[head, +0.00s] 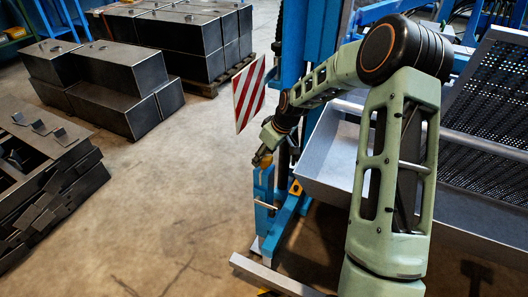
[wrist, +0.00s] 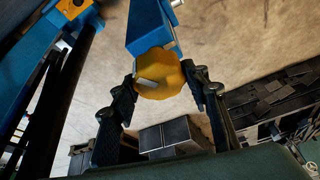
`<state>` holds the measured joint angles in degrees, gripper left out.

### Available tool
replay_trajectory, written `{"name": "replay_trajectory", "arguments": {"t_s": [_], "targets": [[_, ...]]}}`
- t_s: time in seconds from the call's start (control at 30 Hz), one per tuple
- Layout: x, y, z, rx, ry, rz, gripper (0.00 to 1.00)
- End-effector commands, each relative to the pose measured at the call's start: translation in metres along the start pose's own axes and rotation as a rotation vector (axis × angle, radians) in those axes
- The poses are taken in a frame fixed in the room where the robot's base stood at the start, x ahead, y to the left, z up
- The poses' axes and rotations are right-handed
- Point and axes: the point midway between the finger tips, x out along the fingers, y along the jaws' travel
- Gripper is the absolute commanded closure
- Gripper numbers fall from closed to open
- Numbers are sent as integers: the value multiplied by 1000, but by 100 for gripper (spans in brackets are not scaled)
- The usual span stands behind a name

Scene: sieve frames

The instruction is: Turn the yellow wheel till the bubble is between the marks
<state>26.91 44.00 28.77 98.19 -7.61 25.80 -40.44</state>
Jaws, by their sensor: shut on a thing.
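The yellow wheel (wrist: 165,80) is faceted and sits on the end of a blue post in the wrist view. It shows small and partly covered in the head view (head: 262,161), on top of the blue post (head: 263,184). My gripper (wrist: 159,76) has one finger on each side of the wheel and is shut on it. My gripper (head: 267,146) reaches it from above in the head view. I cannot make out a bubble or marks in either view.
A red-and-white striped board (head: 249,93) hangs just left of my wrist. A grey metal trough (head: 330,165) with perforated sheets (head: 490,95) stands to the right. Dark metal boxes (head: 105,75) and stacked steel parts (head: 40,170) stand left. The concrete floor between is clear.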

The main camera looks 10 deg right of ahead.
Motion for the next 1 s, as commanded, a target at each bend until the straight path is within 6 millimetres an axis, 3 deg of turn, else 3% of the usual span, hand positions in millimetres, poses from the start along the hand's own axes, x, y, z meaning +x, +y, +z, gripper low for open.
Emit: {"name": "replay_trajectory", "arguments": {"t_s": [0.3, 0.33, 0.47, 0.77, 1.0], "targets": [[0, 0, 1, -6, -1, -2, 82], [0, 0, 1, -6, -1, -2, 54], [0, 0, 1, -5, -1, -2, 40], [-1, 0, 0, -5, 0, -1, 40], [-32, 2, 0, -4, 2, 3, 40]]}}
